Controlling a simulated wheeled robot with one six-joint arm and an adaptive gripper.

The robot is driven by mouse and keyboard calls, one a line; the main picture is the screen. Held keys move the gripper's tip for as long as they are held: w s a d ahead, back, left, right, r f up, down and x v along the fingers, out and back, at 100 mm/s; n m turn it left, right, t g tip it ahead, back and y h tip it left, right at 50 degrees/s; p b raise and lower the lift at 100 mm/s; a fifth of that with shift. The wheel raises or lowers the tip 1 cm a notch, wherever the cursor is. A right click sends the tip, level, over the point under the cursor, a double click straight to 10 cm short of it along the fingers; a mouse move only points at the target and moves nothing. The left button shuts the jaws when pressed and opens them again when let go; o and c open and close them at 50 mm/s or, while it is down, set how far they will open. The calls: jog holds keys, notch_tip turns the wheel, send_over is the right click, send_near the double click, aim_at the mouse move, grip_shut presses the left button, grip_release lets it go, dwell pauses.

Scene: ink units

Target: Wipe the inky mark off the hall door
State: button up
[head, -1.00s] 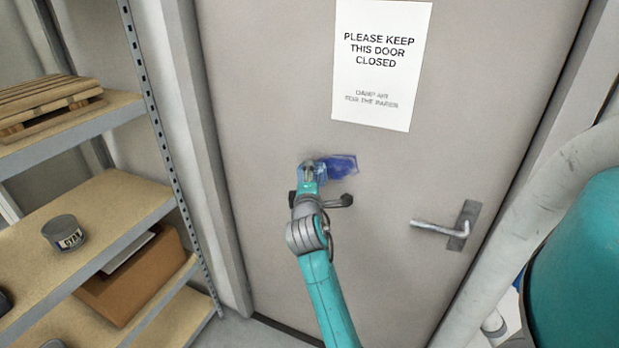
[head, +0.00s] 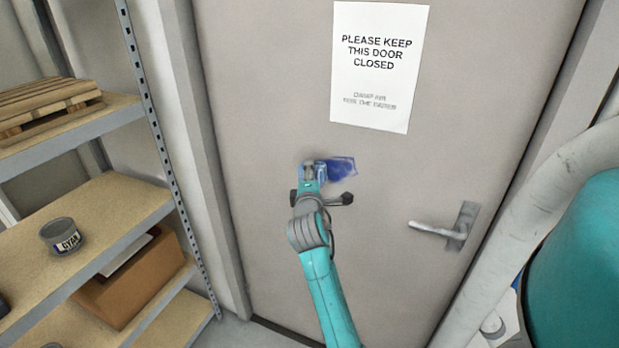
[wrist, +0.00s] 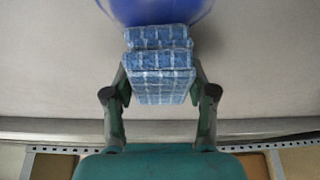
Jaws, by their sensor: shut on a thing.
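The grey hall door (head: 265,75) fills the middle of the head view. A blue inky mark (head: 341,168) is on it below the notice, with its left part hidden behind my arm's end. In the wrist view the mark (wrist: 155,10) is a strong blue patch at the top. My gripper (wrist: 160,88) is shut on a folded blue checked cloth (wrist: 160,62), one finger at each side. The cloth's far edge meets the lower edge of the mark in the picture; I cannot tell whether it presses on the door. In the head view the gripper (head: 309,172) overlaps the mark's left end.
A white notice (head: 378,65) hangs on the door above the mark. The door handle (head: 447,228) is at lower right. Shelving on the left holds a pallet (head: 45,103), a tin (head: 61,236) and a cardboard box (head: 135,285). A pale pipe (head: 545,200) runs at right.

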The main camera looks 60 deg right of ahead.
aim_at(324, 176)
jog(key=shift+d, duration=0.25)
jog(key=shift+s, duration=0.1)
jog(key=shift+s, duration=1.95)
jog(key=shift+s+d, duration=0.2)
jog(key=shift+s, duration=0.7)
jog(key=shift+s+d, duration=0.15)
jog(key=shift+s, duration=0.75)
jog(key=shift+s+d, duration=0.1)
jog(key=shift+s, duration=2.1)
jog(key=shift+r, duration=0.9)
jog(key=shift+w, duration=0.15)
